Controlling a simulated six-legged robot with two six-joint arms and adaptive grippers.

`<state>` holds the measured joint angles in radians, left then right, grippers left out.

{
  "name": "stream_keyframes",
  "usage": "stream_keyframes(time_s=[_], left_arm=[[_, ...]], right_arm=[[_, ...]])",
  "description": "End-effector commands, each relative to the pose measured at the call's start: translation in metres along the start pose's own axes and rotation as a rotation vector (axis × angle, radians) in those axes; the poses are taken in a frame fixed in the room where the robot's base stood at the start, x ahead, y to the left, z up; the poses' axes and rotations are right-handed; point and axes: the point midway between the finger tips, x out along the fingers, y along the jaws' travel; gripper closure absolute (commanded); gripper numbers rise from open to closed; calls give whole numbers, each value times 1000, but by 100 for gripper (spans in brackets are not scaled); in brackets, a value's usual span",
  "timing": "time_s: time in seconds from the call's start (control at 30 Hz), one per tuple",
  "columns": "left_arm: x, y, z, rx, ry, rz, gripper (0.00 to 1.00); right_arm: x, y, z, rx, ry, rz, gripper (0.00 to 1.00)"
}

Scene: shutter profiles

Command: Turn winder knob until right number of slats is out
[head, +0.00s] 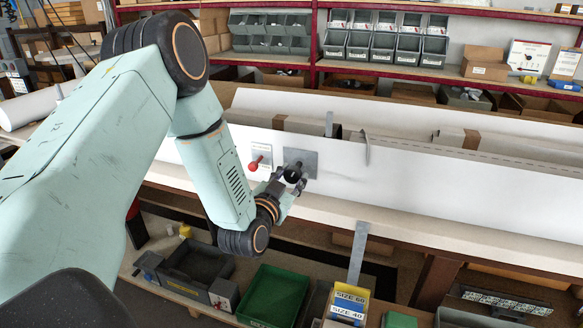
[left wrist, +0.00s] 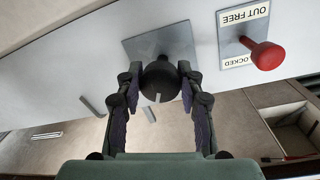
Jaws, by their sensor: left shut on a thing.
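The black round winder knob (head: 292,174) sits on a grey square plate (head: 308,160) on the front of a long white panel. My left gripper (head: 287,183) is at the knob. In the left wrist view its two fingers (left wrist: 160,88) are closed on either side of the black knob (left wrist: 160,80), which shows a light mark on its front. A grey slat (head: 358,252) hangs below the panel's front ledge, to the right of the knob. My right gripper is in neither view.
Below the ledge are a green tray (head: 273,295) and a "SIZE" box (head: 348,303). Shelves with grey bins (head: 385,40) stand behind.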

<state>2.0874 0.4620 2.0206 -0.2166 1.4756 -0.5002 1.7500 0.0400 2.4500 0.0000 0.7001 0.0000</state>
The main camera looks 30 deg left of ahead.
Motion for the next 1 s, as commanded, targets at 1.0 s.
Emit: stream_keyframes(time_s=[1.0], left_arm=[[0,-1,-2,703,-40,-6,94]], right_arm=[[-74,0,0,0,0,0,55]])
